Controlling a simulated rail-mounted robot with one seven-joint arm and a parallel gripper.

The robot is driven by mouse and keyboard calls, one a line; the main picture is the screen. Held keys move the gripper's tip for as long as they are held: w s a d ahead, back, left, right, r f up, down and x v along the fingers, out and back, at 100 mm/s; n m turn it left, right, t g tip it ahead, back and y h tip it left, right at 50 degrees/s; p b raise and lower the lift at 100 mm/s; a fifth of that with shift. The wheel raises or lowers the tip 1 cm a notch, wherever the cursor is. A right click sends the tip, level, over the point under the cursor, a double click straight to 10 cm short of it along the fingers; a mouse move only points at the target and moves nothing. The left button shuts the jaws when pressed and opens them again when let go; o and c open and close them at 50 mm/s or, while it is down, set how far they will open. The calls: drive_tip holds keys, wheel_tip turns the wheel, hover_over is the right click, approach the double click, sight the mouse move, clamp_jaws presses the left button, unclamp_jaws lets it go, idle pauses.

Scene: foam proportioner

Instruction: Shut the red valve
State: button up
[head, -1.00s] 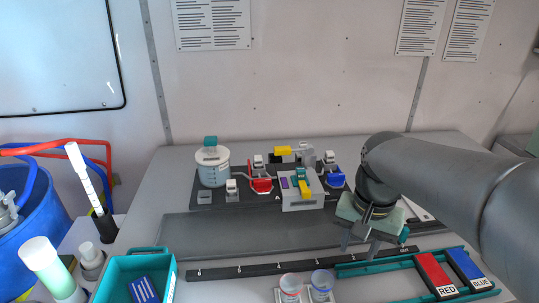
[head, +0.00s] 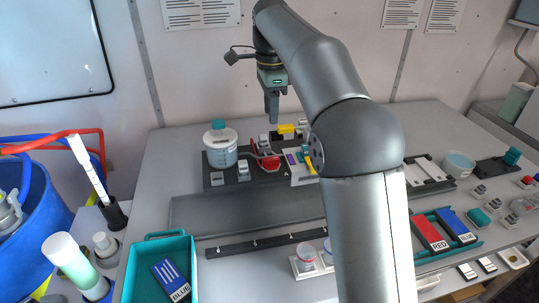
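The red valve (head: 268,162) is the red part on the dark base plate (head: 216,182), between the clear tank with the teal cap (head: 220,150) and the grey block with yellow and teal parts (head: 299,166). My gripper (head: 272,118) points down above and behind the red valve in the picture, apart from it. Its fingers overlap from this side, so I cannot tell how far they are open. I see nothing held in it. The blue valve is hidden behind my arm. The exact angle of the red handle is too small to read.
A teal bin (head: 128,285) with a blue card stands at front left. A teal rack (head: 415,260) with red and blue blocks is at right. A dark strip with hooks (head: 280,241) crosses the front. The grey mat (head: 240,211) before the valves is bare.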

sight(271, 158)
wheel_tip(271, 158, down, 14)
drive_tip(key=shift+f, duration=0.1)
idle(0.4)
clamp_jaws()
